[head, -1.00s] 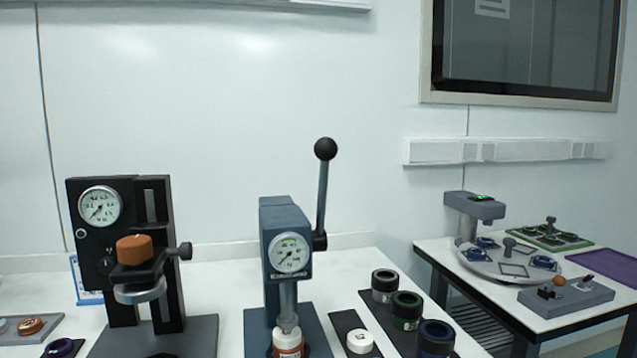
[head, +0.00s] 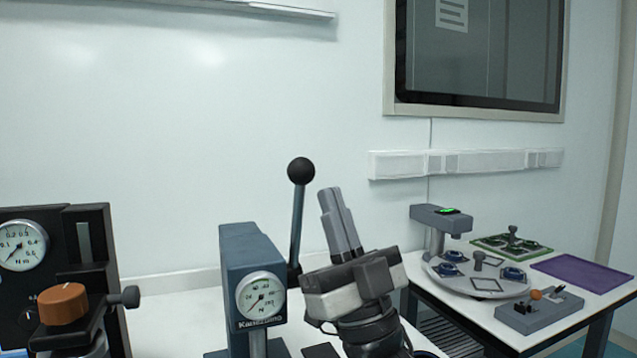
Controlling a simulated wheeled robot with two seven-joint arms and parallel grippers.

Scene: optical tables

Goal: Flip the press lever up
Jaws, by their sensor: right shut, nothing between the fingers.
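The blue-grey press (head: 251,262) stands on the near table with a round dial gauge (head: 261,299) on its front. Its lever (head: 298,222) is a metal rod with a black ball knob (head: 301,170), pointing up and leaning slightly right. My right gripper (head: 331,192) is just right of the lever, its fingers pointing up and a little left. It is shut and empty, with the fingertips lower than the knob. A small gap shows between the fingers and the rod in the picture. The lower press is out of the frame. My left gripper is not in view.
Another table at the right holds a grey round platform (head: 474,277), a grey switch box (head: 538,312) and a purple mat (head: 583,277). The wall is behind.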

